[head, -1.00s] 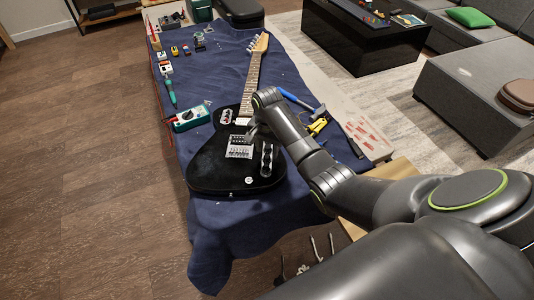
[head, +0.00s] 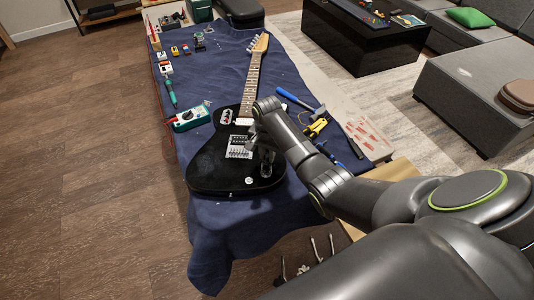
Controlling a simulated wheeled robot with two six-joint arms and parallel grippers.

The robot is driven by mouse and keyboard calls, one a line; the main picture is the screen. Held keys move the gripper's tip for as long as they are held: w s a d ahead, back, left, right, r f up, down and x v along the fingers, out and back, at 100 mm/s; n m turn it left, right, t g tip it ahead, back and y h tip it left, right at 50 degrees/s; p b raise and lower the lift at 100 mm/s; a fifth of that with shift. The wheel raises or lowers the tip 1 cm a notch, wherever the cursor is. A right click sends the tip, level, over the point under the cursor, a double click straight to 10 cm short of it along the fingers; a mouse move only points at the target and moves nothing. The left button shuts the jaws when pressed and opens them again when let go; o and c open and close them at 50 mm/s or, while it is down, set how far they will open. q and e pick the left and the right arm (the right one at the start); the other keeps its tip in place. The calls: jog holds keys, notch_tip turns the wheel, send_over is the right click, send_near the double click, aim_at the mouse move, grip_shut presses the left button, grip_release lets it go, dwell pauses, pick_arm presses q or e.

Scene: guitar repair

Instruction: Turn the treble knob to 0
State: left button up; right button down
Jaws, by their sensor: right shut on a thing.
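The black electric guitar (head: 212,162) lies on the blue cloth with its neck pointing away from me. Its silver bridge (head: 239,147) shows in the middle of the body. My right gripper (head: 266,155) reaches down over the plate and is shut on one of the knobs. The fingertips are small and dark, so the knob's marking and setting cannot be read. My left gripper is not in view.
A teal multimeter (head: 190,118) lies left of the guitar. A blue-handled hammer (head: 295,101), yellow-handled pliers (head: 316,127) and other tools lie to its right, close to my right arm. The blue cloth (head: 222,235) in front of the guitar is clear.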

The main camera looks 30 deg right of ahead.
jog(key=shift+r, duration=0.1)
jog(key=shift+r+n+p, duration=0.1)
jog(key=shift+n+p, duration=1.7)
jog(key=shift+n, duration=0.2)
jog(key=n+p, duration=0.2)
jog(key=n, duration=0.3)
jog(key=shift+w+p, duration=0.1)
jog(key=shift+p, duration=0.2)
jog(key=n+p, duration=0.1)
jog(key=n, duration=0.5)
jog(key=n+p, duration=0.1)
jog(key=n, duration=0.3)
jog(key=shift+n, duration=0.4)
